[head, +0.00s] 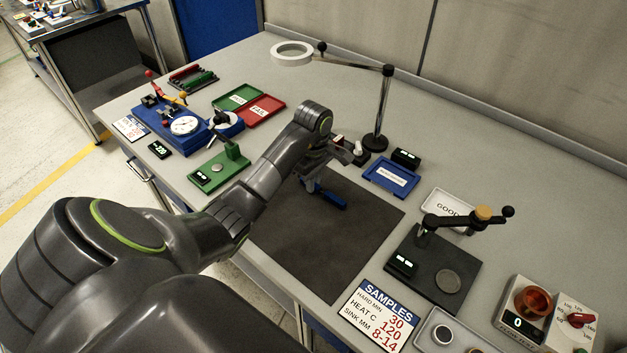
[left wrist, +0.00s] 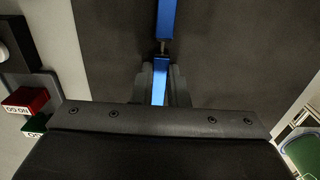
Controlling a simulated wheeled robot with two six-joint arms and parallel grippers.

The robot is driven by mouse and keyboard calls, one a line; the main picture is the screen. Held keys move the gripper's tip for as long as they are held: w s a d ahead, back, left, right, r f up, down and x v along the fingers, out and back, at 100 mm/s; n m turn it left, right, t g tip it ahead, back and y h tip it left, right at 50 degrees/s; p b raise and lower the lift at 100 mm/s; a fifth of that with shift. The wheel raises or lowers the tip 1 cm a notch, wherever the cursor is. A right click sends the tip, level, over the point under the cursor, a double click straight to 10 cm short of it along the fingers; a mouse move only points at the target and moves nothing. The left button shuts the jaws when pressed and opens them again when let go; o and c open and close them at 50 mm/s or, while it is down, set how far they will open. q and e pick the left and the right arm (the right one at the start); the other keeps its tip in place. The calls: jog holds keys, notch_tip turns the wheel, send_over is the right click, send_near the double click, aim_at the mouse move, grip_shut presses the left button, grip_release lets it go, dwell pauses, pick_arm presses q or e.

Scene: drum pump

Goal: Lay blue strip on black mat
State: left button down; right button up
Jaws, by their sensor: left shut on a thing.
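The black mat (head: 310,255) lies flat on the bench in the head view, and its dark surface (left wrist: 230,50) fills much of the left wrist view. My left gripper (head: 311,186) is over the mat's far part, shut on the blue strip (head: 332,200). In the left wrist view the strip (left wrist: 166,18) runs up from between the fingers (left wrist: 160,88), with a thin metallic section between two blue lengths. The fingers hide part of it. I cannot tell whether the strip touches the mat. My right gripper is not in view.
A blue tray (head: 392,177) and a lamp stand (head: 380,110) are beyond the mat. A green fixture (head: 218,170) stands left. A dark press stand (head: 433,270) and the samples card (head: 378,316) are right. The near part of the mat is clear.

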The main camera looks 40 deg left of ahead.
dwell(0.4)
pick_arm(q)
jog(key=c, duration=1)
grip_release()
jog(key=shift+r+p, duration=1.7)
jog(key=shift+r, duration=1.2)
jog(key=shift+r+p, duration=1.15)
jog(key=shift+f, duration=0.1)
